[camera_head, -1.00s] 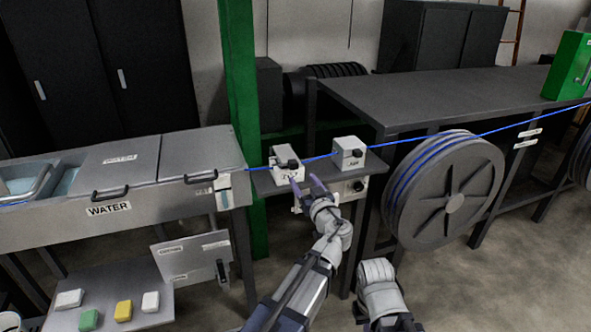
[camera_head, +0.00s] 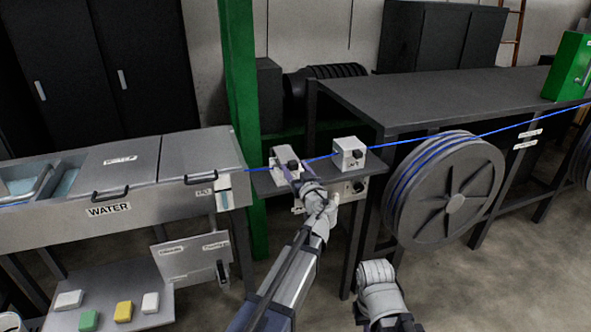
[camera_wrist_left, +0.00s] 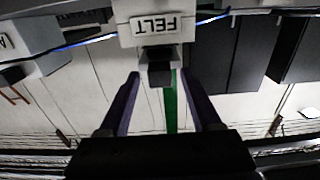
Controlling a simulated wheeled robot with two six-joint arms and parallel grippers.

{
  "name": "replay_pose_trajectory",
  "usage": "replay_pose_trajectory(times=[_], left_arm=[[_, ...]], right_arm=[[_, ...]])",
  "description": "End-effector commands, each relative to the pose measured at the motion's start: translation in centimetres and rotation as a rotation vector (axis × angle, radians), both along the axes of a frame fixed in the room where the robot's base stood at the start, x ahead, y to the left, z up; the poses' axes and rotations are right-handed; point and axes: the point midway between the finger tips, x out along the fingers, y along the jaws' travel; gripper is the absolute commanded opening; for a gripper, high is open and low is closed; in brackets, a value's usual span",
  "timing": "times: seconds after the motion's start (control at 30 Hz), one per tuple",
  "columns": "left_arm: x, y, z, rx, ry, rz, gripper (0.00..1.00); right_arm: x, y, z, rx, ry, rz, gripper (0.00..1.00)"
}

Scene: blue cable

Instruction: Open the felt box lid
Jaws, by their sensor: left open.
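The felt box (camera_head: 279,186) is a small pale box on a ledge beside the green post, partly hidden by my gripper. Its FELT label (camera_wrist_left: 156,26) appears upside down in the left wrist view. Below the label there is a black latch-like tab (camera_wrist_left: 159,66). My left gripper (camera_head: 289,172) is at the front of this box. In the left wrist view the open gripper (camera_wrist_left: 160,75) has one purple finger on each side of the tab, with gaps between. I cannot tell whether the tips touch the box. The lid looks shut.
A similar pale box (camera_head: 348,155) stands to the right on the ledge. The blue cable (camera_head: 437,135) runs past both boxes. A grey WATER trough (camera_head: 150,205) is to the left. A large cable reel (camera_head: 445,195) stands right.

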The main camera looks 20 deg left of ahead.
Motion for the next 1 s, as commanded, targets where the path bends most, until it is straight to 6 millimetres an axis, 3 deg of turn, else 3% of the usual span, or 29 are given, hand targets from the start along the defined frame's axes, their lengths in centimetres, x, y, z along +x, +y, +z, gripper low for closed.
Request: replay_pose_trajectory(times=[0.1,0.67,1.0], left_arm=[[-0.02,0.0,0.0,0.0,0.0,0.0,0.64],[-0.04,0.0,0.0,0.0,0.0,0.0,0.01],[-0.05,0.0,0.0,0.0,0.0,0.001,0.0]], right_arm=[[0.0,0.0,0.0,0.0,0.0,0.0,0.0],[0.0,0.0,0.0,0.0,0.0,0.0,0.0],[0.0,0.0,0.0,0.0,0.0,0.0,0.0]])
